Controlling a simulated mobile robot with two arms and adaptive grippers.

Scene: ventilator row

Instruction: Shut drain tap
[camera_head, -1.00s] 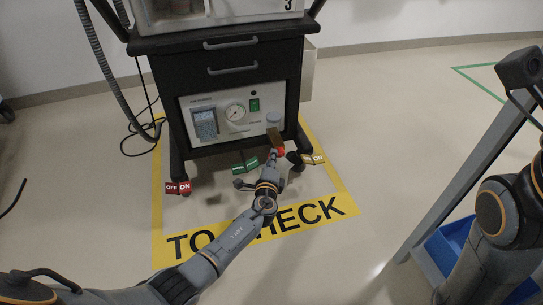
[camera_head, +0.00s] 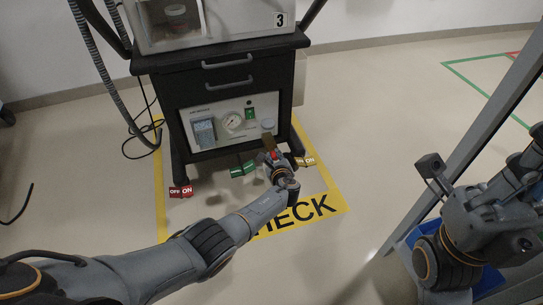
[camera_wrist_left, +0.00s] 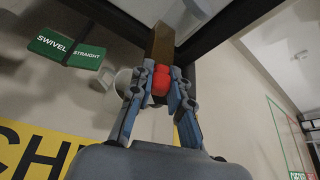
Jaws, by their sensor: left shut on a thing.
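The drain tap shows as a brown, brass-like body (camera_head: 269,143) with a red handle (camera_head: 273,155), low at the front of the ventilator cart. In the left wrist view the brown body (camera_wrist_left: 160,45) stands above the red handle (camera_wrist_left: 161,83). My left gripper (camera_head: 275,161) is at the tap. In the left wrist view its fingers (camera_wrist_left: 160,86) are shut on the red handle from both sides. Part of the handle is hidden between the fingers. My right arm is at the right of the head view; its fingertips cannot be made out.
The black cart (camera_head: 235,68) stands over yellow floor marking (camera_head: 318,208). Red (camera_head: 181,191), green (camera_head: 243,169) and yellow (camera_head: 306,161) caster tags sit near its foot. A grey post (camera_head: 470,150) and blue bin (camera_head: 408,243) stand right. Hoses hang left.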

